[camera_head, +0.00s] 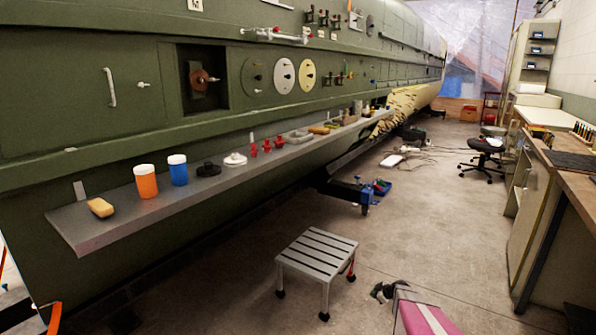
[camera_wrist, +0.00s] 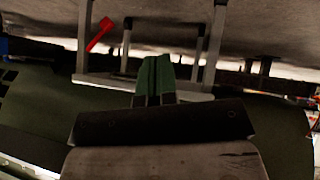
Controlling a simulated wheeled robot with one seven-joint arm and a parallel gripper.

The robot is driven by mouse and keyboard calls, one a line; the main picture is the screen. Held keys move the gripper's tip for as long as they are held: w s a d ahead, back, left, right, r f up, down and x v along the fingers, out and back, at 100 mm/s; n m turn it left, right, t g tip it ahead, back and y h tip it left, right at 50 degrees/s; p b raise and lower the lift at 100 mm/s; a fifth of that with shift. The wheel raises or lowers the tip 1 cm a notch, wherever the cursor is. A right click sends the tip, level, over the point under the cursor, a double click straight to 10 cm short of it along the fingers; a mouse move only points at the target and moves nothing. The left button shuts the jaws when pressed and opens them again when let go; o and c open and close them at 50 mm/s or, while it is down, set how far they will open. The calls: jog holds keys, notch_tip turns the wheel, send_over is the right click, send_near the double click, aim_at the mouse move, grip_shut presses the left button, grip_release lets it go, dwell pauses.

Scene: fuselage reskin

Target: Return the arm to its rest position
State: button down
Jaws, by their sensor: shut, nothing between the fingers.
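My gripper (camera_wrist: 155,62) shows in the wrist view, with its two green fingers together and nothing held between them. A small dark shape low in the head view (camera_head: 384,290) seems to be the same gripper, just right of the step stool and above the floor. The grey step stool (camera_head: 318,252) stands on the floor to its left. In the wrist view the stool's frame (camera_wrist: 212,50) appears upside down behind the fingers. I cannot tell the exact gap between fingers and stool. Most of my arm is out of view.
A grey shelf (camera_head: 92,226) along the green fuselage (camera_head: 75,95) holds an orange jar (camera_head: 146,182), a blue jar (camera_head: 178,171) and several small parts. A blue wheeled stand (camera_head: 352,192) is beyond the stool.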

jog(key=s+a+r+m+g+h, duration=0.1)
jog(key=s+a+r+m+g, duration=0.1)
jog(key=s+a+r, duration=0.6)
jog(key=s+a+r+m+g, duration=0.2)
jog(key=s+a+r, duration=0.35)
jog(key=r, duration=0.45)
jog(key=s+a+r+m+g+h, duration=0.1)
jog(key=s+a+r+m+h, duration=0.1)
jog(key=s+r, duration=0.5)
jog(key=s+a+r+m+g+h, duration=0.2)
jog(key=s+r+m, duration=0.4)
jog(key=s, duration=0.5)
notch_tip(320, 180, up, 2)
jog(key=shift+a+r+h, duration=0.25)
jog(key=shift+a+h, duration=0.25)
jog(key=shift+a, duration=0.5)
